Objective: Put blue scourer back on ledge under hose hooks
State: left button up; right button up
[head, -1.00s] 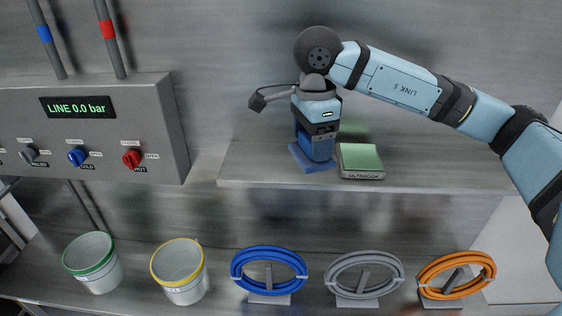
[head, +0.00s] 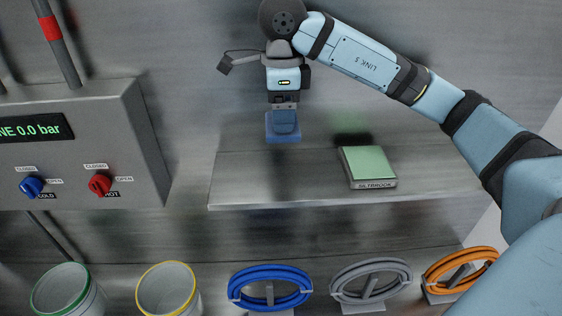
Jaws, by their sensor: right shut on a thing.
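The blue scourer (head: 283,133) is a square pad with a raised block on top. My right gripper (head: 285,108) points down and is shut on the scourer's raised part. It holds the scourer in front of the back wall, over the left part of the upper shelf (head: 250,185), and it looks lifted clear of the shelf. Blue (head: 270,295), grey (head: 345,294) and orange (head: 436,277) coiled hoses hang on hooks below that shelf. The ledge under the hooks is largely cut off by the lower edge of the picture. My left gripper is not in view.
A green-topped block (head: 368,163) sits on the shelf, right of the scourer. A grey control box (head: 75,160) with blue and red valve knobs stands at the left. Green-rimmed (head: 70,298) and yellow-rimmed (head: 168,292) buckets are at lower left.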

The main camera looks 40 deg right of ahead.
notch_tip(320, 180, down, 8)
jog(key=shift+f+p, duration=0.15)
jog(key=shift+p, duration=0.35)
notch_tip(320, 180, down, 4)
jog(key=shift+f+p, duration=0.1)
jog(key=shift+p, duration=0.3)
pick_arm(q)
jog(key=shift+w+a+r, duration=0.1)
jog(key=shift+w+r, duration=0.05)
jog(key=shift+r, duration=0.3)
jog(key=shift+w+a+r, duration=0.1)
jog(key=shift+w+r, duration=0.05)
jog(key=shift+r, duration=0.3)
pick_arm(e)
jog(key=shift+f, duration=0.1)
jog(key=shift+f+b, duration=0.15)
jog(key=shift+b, duration=0.15)
jog(key=o, duration=0.9)
jog(key=shift+w, duration=0.1)
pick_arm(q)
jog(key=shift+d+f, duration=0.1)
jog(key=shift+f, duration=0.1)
